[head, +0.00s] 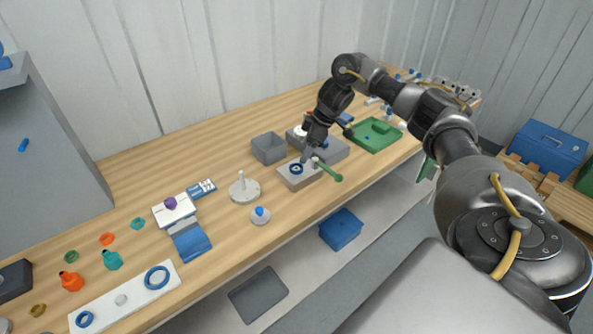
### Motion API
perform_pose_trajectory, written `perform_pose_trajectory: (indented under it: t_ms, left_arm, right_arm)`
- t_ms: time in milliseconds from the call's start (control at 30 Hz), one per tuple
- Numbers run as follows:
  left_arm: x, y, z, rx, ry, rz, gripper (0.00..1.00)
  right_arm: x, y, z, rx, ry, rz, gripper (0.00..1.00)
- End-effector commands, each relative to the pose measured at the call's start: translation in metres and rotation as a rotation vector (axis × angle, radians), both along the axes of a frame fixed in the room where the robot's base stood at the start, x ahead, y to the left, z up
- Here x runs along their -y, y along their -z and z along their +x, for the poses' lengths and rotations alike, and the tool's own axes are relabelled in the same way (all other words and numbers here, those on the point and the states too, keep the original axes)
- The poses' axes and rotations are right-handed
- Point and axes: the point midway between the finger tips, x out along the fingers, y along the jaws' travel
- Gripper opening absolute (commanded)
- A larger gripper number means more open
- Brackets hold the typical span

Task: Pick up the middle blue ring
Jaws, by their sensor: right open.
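Three blue rings show in the head view. One blue ring (296,169) lies on a grey block (290,182) near the middle of the bench. A larger blue ring (157,277) and a smaller blue ring (85,319) lie on a white plate (125,301) at the front left. My right gripper (307,157) is open, pointing down just behind and to the right of the ring on the grey block. It looks empty and close to the block; whether it touches anything is too small to tell. My left gripper is out of view.
A green-handled tool (328,171) lies beside the grey block. A grey bin (269,148) stands behind it, a white post on a round base (243,188) to its left. A green tray (376,136) lies to the right. Bare wood is free at the back left.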

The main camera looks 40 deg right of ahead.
Motion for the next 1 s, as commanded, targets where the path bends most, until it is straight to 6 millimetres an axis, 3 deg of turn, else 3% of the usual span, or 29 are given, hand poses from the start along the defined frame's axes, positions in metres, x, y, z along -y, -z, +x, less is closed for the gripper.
perform_pose_trajectory:
  t_ms: [367,533,700,967,1000]
  left_arm:
    - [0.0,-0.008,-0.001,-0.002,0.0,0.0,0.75]
    - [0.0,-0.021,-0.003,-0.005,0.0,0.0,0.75]
    - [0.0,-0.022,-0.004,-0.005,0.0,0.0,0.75]
    - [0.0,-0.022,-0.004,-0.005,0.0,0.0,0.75]
    - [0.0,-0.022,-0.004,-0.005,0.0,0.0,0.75]
  right_arm:
    - [-0.004,0.018,0.002,-0.002,0.003,-0.001,0.66]
    - [-0.011,0.041,0.005,-0.003,0.005,-0.001,0.66]
    - [-0.015,0.058,0.01,-0.001,0.005,-0.001,0.66]
    - [-0.016,0.061,0.011,0.002,0.005,0.0,0.66]
    - [-0.016,0.061,0.011,0.002,0.005,0.0,0.61]
